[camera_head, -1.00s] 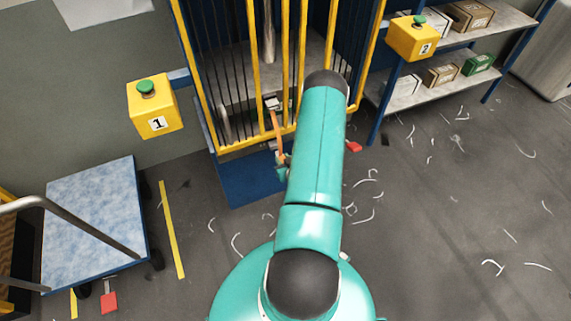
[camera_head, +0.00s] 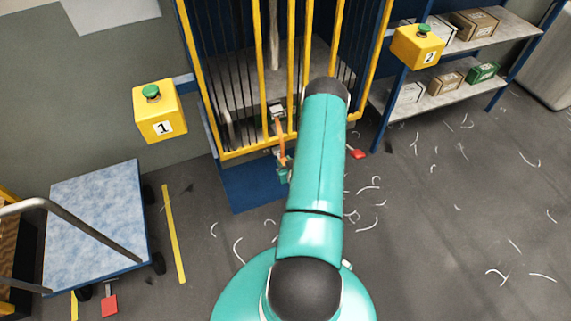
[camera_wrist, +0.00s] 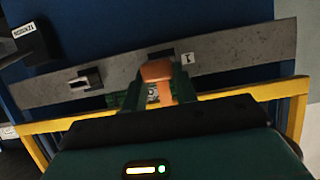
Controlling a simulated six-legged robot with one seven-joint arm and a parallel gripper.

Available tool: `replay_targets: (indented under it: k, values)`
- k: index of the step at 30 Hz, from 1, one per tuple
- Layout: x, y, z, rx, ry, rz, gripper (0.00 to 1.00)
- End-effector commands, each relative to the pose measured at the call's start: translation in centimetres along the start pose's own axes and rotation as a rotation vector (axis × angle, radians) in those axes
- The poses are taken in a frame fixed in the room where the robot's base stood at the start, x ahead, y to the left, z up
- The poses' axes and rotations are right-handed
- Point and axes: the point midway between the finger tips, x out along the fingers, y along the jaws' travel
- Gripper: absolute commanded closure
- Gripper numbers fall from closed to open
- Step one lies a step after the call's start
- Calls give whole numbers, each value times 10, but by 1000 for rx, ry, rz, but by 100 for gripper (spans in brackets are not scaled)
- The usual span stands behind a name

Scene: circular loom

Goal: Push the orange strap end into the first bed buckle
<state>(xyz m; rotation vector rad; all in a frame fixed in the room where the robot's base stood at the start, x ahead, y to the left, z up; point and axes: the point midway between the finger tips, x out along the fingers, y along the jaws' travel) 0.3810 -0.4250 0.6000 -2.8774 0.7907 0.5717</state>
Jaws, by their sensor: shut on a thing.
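The orange strap end (camera_wrist: 157,70) is between the two green fingers of my gripper (camera_wrist: 157,84), which is shut on it. In the wrist view it points at a dark buckle slot (camera_wrist: 160,54) beside a label reading 1, on a grey bar (camera_wrist: 225,52). The end overlaps the slot's near edge; I cannot tell whether it is inside. In the head view the orange strap (camera_head: 282,138) stands between the yellow bars, below a pale buckle (camera_head: 278,111). My gripper (camera_head: 283,170) is partly hidden behind my arm there.
A second buckle (camera_wrist: 86,80) sits left on the grey bar, and a black labelled box (camera_wrist: 35,43) lies beyond. Yellow guard bars (camera_head: 260,70) stand close around the strap. A yellow button box 1 (camera_head: 160,112) and a blue cart (camera_head: 95,225) stand left.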

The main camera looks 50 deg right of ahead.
Motion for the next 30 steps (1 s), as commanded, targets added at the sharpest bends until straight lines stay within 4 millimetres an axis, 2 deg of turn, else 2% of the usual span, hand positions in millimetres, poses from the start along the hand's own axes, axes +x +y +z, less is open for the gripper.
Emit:
replay_targets:
  k: [14,30]
  values:
    - [1,0,0,0,0,0,100]
    - [14,0,-6,-1,0,0,100]
